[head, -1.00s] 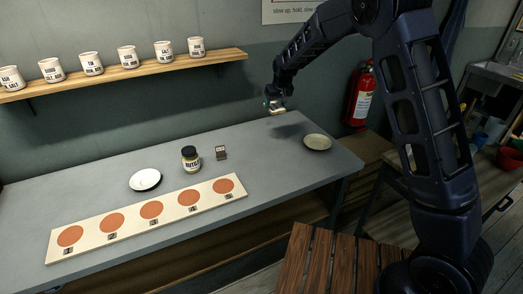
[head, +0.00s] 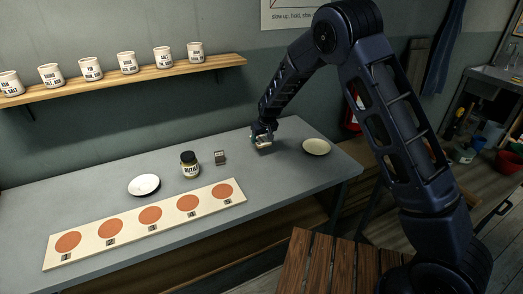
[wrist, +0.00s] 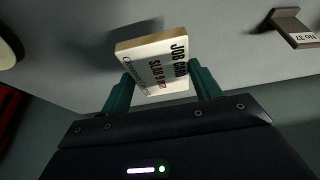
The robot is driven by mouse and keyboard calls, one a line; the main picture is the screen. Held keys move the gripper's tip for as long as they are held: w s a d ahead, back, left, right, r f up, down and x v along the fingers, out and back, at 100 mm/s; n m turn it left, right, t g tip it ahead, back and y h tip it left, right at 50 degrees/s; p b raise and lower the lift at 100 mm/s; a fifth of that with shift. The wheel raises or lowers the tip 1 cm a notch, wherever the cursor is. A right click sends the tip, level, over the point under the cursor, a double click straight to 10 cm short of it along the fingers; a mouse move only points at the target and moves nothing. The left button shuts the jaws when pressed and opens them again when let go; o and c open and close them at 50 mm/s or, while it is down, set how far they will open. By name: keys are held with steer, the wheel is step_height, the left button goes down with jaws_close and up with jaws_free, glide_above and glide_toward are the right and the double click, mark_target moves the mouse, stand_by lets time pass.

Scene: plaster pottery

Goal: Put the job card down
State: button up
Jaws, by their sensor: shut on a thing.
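The job card (wrist: 155,62) is a cream block with dark and red print reading "JOB CARD". It sits between the two teal fingers of my gripper (wrist: 162,88) in the wrist view. My gripper is shut on it. In the head view my gripper (head: 263,145) is low over the back right part of the grey table (head: 100,205), with the pale card (head: 264,145) at its tip. A shadow lies on the table near the card in the wrist view. I cannot tell whether the card touches the table.
A cream dish (head: 316,147) is right of my gripper. A small dark card stand (head: 220,158), a labelled jar (head: 189,165) and a white plate (head: 144,185) stand to the left. A board with numbered orange discs (head: 150,228) lies in front.

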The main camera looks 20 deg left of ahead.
mark_target(260, 153)
steer(key=shift+f, duration=3.4)
steer(key=shift+f, duration=0.1)
steer(key=o, duration=1)
steer(key=v, duration=1.2)
